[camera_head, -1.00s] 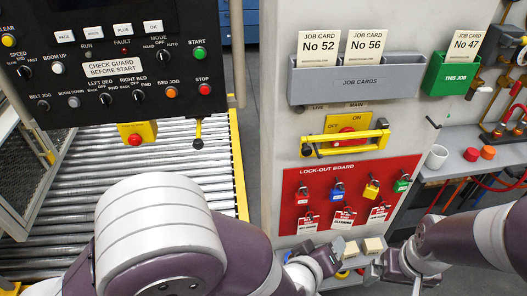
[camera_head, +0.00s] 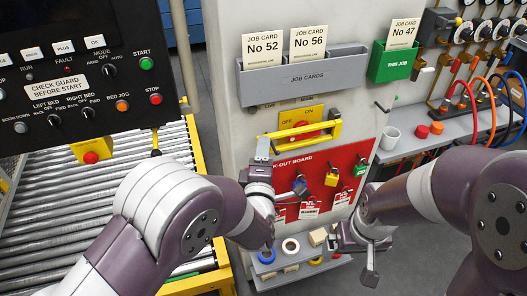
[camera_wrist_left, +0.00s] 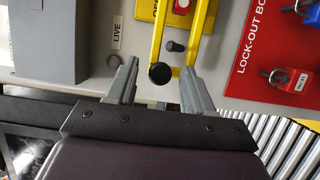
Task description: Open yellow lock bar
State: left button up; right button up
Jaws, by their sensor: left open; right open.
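The yellow lock bar (camera_head: 322,137) stands out from the grey cabinet face, across the yellow ON/OFF switch plate (camera_head: 289,118) and its red knob. In the left wrist view the bar (camera_wrist_left: 205,22) ends at a round black knob (camera_wrist_left: 160,73). My left gripper (camera_head: 262,145) is at the bar's left end in the head view. In the left wrist view its open fingers (camera_wrist_left: 158,80) stand on either side of the black knob; contact cannot be told. My right gripper (camera_head: 355,250) is open and empty, low in front of the cabinet, right of the small shelf.
The red lock-out board (camera_head: 352,160) with padlocks and tags hangs just below the bar, partly hidden by my left gripper. The grey job card holder (camera_head: 300,78) is above. A shelf (camera_head: 262,281) with tape rolls and blocks juts out below.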

pick_arm(q)
jog(key=shift+w, duration=0.15)
grip_shut()
